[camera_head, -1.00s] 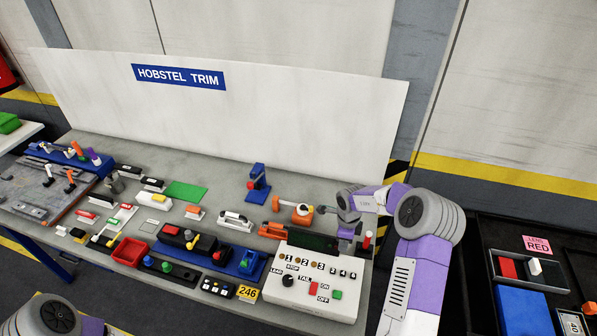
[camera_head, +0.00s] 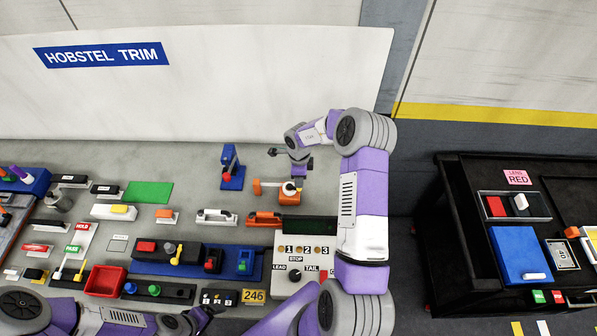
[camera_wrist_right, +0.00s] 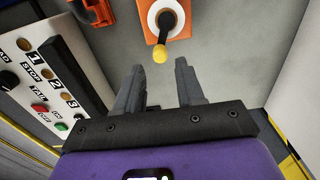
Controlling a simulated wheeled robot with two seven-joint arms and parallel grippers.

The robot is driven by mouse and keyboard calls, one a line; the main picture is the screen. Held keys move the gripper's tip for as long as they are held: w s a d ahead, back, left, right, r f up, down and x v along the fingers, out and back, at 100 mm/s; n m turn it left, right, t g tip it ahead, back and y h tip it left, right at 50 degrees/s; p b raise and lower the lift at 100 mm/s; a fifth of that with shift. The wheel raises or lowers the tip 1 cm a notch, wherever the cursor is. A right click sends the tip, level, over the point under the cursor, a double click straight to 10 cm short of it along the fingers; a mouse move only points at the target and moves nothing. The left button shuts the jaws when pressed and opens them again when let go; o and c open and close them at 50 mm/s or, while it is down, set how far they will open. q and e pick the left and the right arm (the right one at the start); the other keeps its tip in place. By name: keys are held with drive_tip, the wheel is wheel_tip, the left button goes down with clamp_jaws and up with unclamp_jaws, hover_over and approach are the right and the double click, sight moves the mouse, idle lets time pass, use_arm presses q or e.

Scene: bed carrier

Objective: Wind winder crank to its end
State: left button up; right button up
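The winder (camera_head: 289,197) is an orange block with a white disc, standing on the bench right of centre. In the right wrist view it shows as an orange plate (camera_wrist_right: 152,27) with a white disc, a dark hub and a crank ending in a yellow knob (camera_wrist_right: 160,53). My right gripper (camera_wrist_right: 158,72) is open and empty, with the knob just beyond its fingertips, near the middle of the gap. In the head view the right gripper (camera_head: 298,178) is over the winder and partly hides it. My left gripper (camera_head: 197,318) is at the bottom edge; its fingers are unclear.
A white control panel (camera_head: 310,258) with knobs and buttons stands in front of the winder. A blue stand (camera_head: 231,168) is to its left, and an orange handle (camera_head: 263,218) is front left. The bench behind is clear. A black cart (camera_head: 455,205) stands right.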

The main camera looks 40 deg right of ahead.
drive_tip(key=shift+f+b, duration=0.6)
drive_tip(key=shift+f, duration=1.5)
drive_tip(key=shift+c, duration=0.4)
drive_tip(key=c, duration=0.5)
